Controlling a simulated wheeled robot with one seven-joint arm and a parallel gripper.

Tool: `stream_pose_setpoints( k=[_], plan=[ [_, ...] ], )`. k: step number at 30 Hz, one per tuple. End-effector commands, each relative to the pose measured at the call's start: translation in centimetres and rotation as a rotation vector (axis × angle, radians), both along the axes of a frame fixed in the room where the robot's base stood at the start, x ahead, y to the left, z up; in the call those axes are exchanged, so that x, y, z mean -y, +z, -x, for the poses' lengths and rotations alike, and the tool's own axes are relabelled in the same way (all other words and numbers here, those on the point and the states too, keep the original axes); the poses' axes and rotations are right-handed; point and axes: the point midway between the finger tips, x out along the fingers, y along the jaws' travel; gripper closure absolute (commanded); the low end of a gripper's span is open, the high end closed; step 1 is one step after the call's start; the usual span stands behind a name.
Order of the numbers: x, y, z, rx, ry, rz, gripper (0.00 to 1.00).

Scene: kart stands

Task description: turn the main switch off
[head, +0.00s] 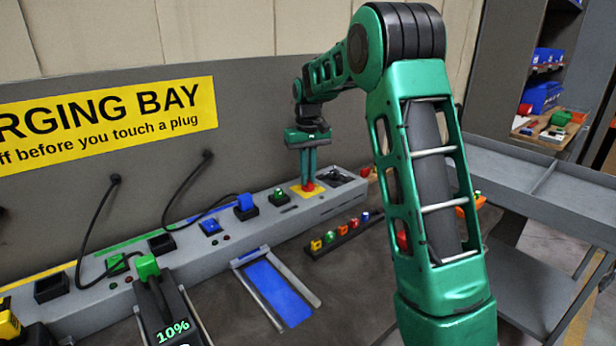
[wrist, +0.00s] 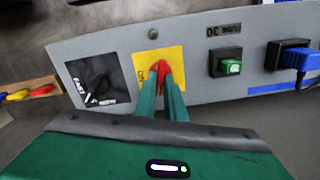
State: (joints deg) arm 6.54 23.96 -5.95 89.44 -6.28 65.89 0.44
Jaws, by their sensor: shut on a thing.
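The main switch (wrist: 162,75) is a red handle on a yellow plate (wrist: 172,56), set in the grey power strip (wrist: 200,32). In the head view the red switch (head: 307,187) shows at the right part of the strip, on its yellow plate. My gripper (head: 307,180) reaches down to it from above. In the wrist view the two green fingers of my gripper (wrist: 163,84) are shut on the red handle. The fingers hide part of the handle and of the plate's lettering, so I cannot read the switch's position.
A black rotary knob (wrist: 97,83) is beside the yellow plate.

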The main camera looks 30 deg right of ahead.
Motion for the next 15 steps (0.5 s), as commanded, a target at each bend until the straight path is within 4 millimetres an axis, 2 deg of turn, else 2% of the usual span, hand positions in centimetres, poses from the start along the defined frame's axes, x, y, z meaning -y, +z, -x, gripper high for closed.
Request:
stream_pose_setpoints(
  k=[6,15],
  plan=[
    [-0.17,0.29,-0.35,0.012,0.163,0.001,1.00],
    [-0.15,0.28,-0.33,0.011,0.293,0.002,1.00]
  ],
)
